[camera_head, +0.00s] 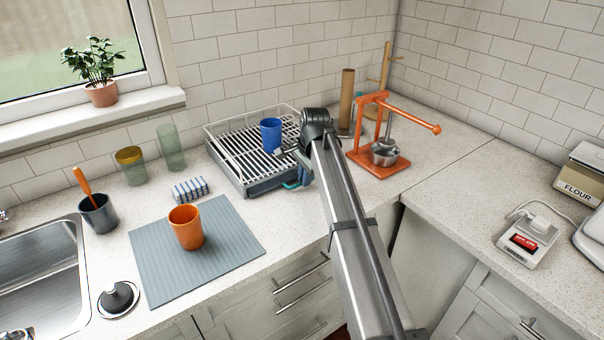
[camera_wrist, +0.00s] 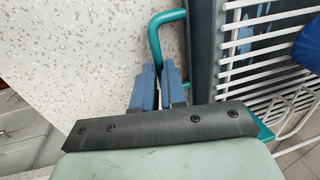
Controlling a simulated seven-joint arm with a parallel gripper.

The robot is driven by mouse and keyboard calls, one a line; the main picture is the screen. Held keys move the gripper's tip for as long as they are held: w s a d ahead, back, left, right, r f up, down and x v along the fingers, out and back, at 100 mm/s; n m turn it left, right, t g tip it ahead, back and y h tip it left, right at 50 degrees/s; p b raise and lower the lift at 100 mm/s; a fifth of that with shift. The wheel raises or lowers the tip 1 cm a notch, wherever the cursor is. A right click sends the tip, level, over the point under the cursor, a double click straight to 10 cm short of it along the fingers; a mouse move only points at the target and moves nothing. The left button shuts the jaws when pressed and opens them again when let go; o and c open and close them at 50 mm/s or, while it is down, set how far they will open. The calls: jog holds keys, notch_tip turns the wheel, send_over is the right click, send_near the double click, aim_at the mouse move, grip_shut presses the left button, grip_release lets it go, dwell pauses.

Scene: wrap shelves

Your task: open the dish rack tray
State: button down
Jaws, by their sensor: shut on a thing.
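The dish rack (camera_head: 228,128) stands on the counter against the back wall, with white wires and a blue cup (camera_head: 271,135) in it. Its grey-blue tray (camera_head: 262,188) sits low under the wires and shows at the front edge. The tray has a teal handle (camera_head: 292,185), a bent bar that also shows in the wrist view (camera_wrist: 155,34). My gripper (camera_wrist: 158,88) has blue fingers closed around part of this handle. The tray (camera_wrist: 203,45) runs just right of the fingers in the wrist view. My arm hides the rack's right front part in the head view.
A grey mat (camera_head: 160,268) with an orange cup (camera_head: 186,228) lies front left, and a striped sponge (camera_head: 190,189) lies near the rack. An orange press (camera_head: 362,155) stands right of my arm. Bare counter lies in front of the rack.

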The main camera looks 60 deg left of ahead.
jog(key=d, duration=1.3)
jog(key=c, duration=1.2)
grip_release()
jog(key=d+r, duration=0.1)
jog(key=r, duration=0.8)
jog(key=d+r, duration=0.1)
jog(key=r, duration=0.3)
jog(key=shift+d+r, duration=0.3)
jog(key=shift+d, duration=0.05)
